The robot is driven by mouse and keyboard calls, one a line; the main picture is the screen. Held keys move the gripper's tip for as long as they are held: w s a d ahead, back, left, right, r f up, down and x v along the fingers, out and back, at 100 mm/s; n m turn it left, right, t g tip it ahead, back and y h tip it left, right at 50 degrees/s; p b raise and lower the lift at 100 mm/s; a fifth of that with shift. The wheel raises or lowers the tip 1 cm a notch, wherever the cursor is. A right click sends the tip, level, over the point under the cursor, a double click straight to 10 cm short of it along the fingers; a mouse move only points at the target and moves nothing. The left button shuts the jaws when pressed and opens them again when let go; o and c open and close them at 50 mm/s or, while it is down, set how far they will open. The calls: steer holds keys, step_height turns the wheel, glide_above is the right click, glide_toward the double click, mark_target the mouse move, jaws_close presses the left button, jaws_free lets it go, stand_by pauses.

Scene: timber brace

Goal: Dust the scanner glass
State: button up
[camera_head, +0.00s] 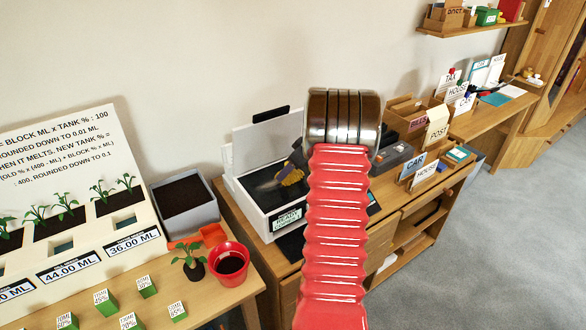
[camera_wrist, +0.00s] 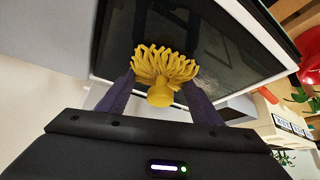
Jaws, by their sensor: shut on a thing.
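The scanner (camera_head: 273,205) is a white box with a raised lid (camera_head: 272,139) on the wooden cabinet. A label on its front reads READY. Its dark glass (camera_head: 262,197) shows greyish smudges, and it also shows in the wrist view (camera_wrist: 212,37). My gripper (camera_head: 296,171) is over the glass, partly hidden by my red arm. In the wrist view my gripper (camera_wrist: 160,88) is shut on a yellow duster (camera_wrist: 163,67) with a frayed, mop-like head. The duster also shows in the head view (camera_head: 291,176). The head is at or close to the glass; I cannot tell if they touch.
A grey planter box (camera_head: 186,199), a red pot (camera_head: 229,264) and a seedling (camera_head: 192,263) stand left of the scanner. Wooden sorting boxes with cards (camera_head: 436,125) stand to the right. The grey floor (camera_head: 480,230) is clear.

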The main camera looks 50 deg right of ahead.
steer(key=shift+w+a+f, duration=0.1)
steer(key=shift+w+a, duration=0.05)
steer(key=shift+a, duration=0.45)
steer(key=shift+a, duration=0.1)
steer(key=shift+w+a, duration=0.15)
steer(key=shift+a, duration=0.35)
steer(key=shift+w+a, duration=0.2)
steer(key=shift+a, duration=0.45)
steer(key=shift+w+a, duration=0.2)
steer(key=shift+a, duration=0.45)
steer(key=shift+w+a, duration=0.3)
steer(key=shift+a, duration=0.6)
steer(key=shift+w+a, duration=0.25)
steer(key=shift+a, duration=0.6)
steer(key=shift+a, duration=0.15)
